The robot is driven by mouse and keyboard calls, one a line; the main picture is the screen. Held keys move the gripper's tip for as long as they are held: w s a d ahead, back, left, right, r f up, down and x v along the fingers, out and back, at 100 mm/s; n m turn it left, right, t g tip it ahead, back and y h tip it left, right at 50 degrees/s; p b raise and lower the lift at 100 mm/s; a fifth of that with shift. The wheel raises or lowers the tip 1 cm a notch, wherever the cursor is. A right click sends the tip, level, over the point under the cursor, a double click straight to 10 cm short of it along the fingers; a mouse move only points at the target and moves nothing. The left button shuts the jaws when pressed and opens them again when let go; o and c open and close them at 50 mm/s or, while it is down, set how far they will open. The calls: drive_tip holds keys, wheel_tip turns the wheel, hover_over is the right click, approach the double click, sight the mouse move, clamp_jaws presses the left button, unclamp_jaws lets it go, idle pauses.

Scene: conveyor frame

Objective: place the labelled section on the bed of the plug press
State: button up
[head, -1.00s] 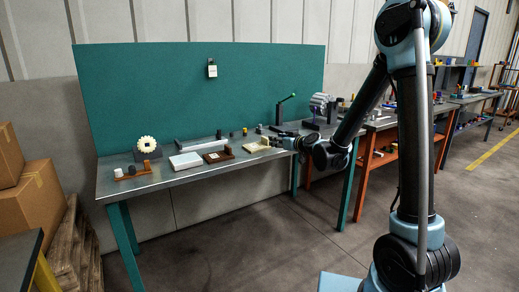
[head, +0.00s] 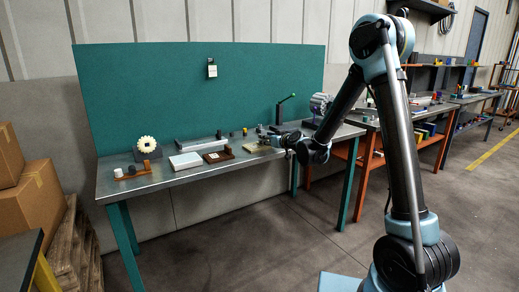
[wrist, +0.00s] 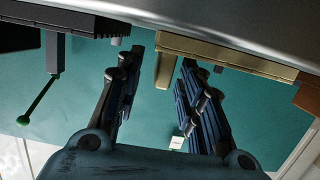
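A cream section with a flat base (head: 257,149) and an upright post lies on the right part of the green-legged bench. In the wrist view its post (wrist: 164,70) stands between my gripper's fingers. My gripper (head: 264,133) is open, with gaps beside the post; it also shows in the wrist view (wrist: 162,52). A brown section (head: 217,156) with a white label patch lies to its left. I cannot tell whether the cream one bears a label. The plug press, with a green-knobbed lever (head: 286,99), stands behind to the right; its lever also shows in the wrist view (wrist: 40,97).
A green backboard (head: 150,90) stands behind. Several small dark parts lie near the press. The bench's front edge is clear.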

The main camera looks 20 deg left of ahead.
clamp_jaws()
